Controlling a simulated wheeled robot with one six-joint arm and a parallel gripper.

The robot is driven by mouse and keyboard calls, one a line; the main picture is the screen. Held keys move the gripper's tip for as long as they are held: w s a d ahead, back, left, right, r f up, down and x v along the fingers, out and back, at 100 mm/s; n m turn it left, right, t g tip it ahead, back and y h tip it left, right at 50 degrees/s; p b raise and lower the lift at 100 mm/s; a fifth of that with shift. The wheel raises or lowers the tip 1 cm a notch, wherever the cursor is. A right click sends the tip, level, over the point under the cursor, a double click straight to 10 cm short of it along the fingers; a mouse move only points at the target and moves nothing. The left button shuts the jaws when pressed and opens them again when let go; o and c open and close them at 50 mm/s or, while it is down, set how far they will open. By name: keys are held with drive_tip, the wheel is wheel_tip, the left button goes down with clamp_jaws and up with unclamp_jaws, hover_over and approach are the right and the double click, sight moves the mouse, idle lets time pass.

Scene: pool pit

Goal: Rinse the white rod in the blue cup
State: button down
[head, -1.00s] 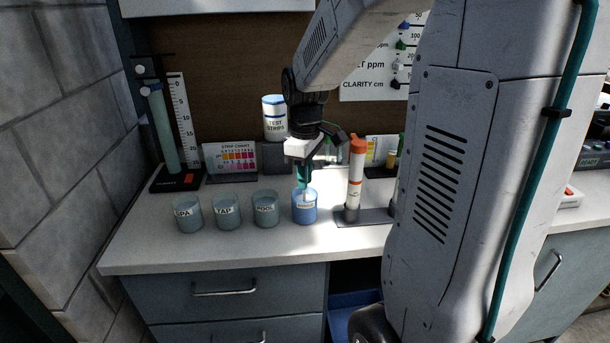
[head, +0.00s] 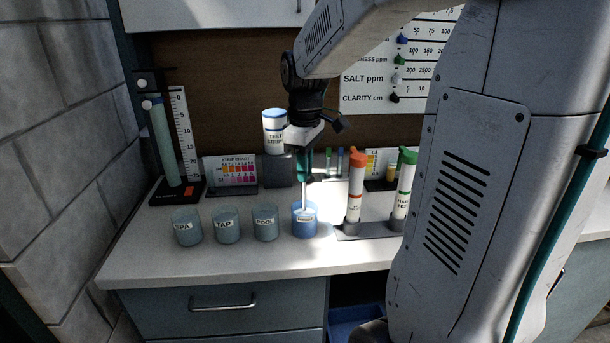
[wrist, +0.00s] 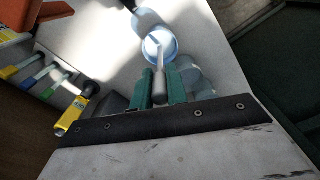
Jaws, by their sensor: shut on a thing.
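The blue cup (head: 305,226), with a label on its front, stands upright on the counter at the right end of a row of cups. My gripper (head: 304,174) has teal fingers and is shut on the white rod (head: 304,195), above the cup. The rod hangs about upright, and its lower end reaches into the cup's mouth; the front wall hides the tip in the head view. In the wrist view, my gripper (wrist: 160,85) holds the rod's grey end, and the white rod (wrist: 159,58) runs into the blue cup (wrist: 174,47).
Three grey-blue cups (head: 227,228) stand close on the left. A rack (head: 360,231) with orange-capped and green-capped tubes stands close on the right. Behind are the test strip tub (head: 275,131) and strip chart (head: 231,172). The counter's front strip (head: 230,262) is clear.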

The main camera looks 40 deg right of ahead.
drive_tip(key=shift+r, duration=2.3)
drive_tip(key=shift+s, duration=0.1)
